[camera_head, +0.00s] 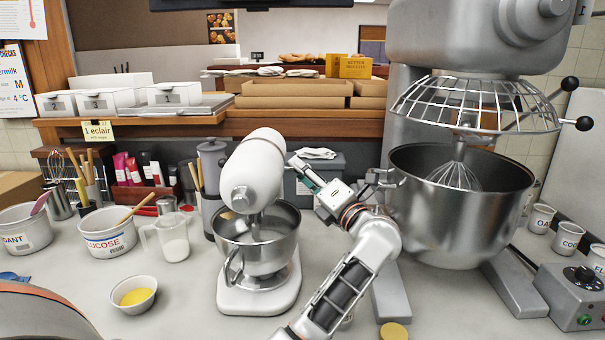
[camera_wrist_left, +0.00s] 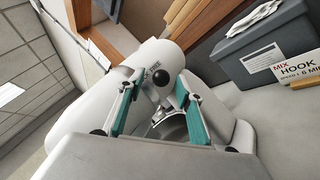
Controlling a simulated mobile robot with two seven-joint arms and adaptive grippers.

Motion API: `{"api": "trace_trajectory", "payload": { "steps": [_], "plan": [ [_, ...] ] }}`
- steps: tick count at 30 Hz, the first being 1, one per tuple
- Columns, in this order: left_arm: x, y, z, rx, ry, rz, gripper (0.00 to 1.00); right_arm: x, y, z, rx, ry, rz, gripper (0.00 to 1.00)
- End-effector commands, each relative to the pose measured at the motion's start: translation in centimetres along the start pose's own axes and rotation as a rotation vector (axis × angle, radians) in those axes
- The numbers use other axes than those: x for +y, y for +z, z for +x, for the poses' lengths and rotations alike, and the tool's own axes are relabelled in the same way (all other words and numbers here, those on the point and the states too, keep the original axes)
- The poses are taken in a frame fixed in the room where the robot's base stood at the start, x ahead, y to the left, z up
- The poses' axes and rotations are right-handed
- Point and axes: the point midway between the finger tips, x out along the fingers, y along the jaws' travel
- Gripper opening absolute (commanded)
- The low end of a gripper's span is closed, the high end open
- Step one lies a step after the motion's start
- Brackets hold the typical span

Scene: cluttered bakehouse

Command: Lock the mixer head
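The small white stand mixer stands on the counter, and its head (camera_head: 258,165) is over the steel bowl (camera_head: 255,247) with the tool reaching down into it. The head looks lowered; I cannot tell whether it is locked. My left gripper (camera_head: 304,172) is just right of the head, pointing at its side. In the left wrist view the gripper (camera_wrist_left: 157,92) is open, its teal-padded fingers apart. The mixer head (camera_wrist_left: 155,62) shows ahead of and between them, with a small dark knob on it. Contact is not clear. My right gripper is not in view.
A large floor-style mixer with a steel bowl (camera_head: 460,205) and wire guard (camera_head: 475,103) stands close on the right. A grey bin (camera_head: 318,165) is behind my left gripper. A glass jug (camera_head: 171,238) and a small yellow-filled bowl (camera_head: 134,293) are left of the small mixer.

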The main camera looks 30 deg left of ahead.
Motion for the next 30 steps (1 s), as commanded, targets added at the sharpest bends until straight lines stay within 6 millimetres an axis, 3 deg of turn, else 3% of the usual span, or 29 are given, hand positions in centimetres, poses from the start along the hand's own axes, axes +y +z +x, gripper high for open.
{"api": "trace_trajectory", "payload": {
  "steps": [9,15,30],
  "plan": [
    [-0.1,0.0,-4.8,-0.001,-0.006,0.000,0.36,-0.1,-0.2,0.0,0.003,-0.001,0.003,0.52],
    [-0.1,0.0,-6.9,0.000,-0.004,-0.001,0.36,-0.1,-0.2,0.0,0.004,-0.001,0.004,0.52],
    [-0.1,0.0,-7.3,0.000,-0.002,0.000,0.36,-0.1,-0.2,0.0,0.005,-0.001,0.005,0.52]
  ]
}}
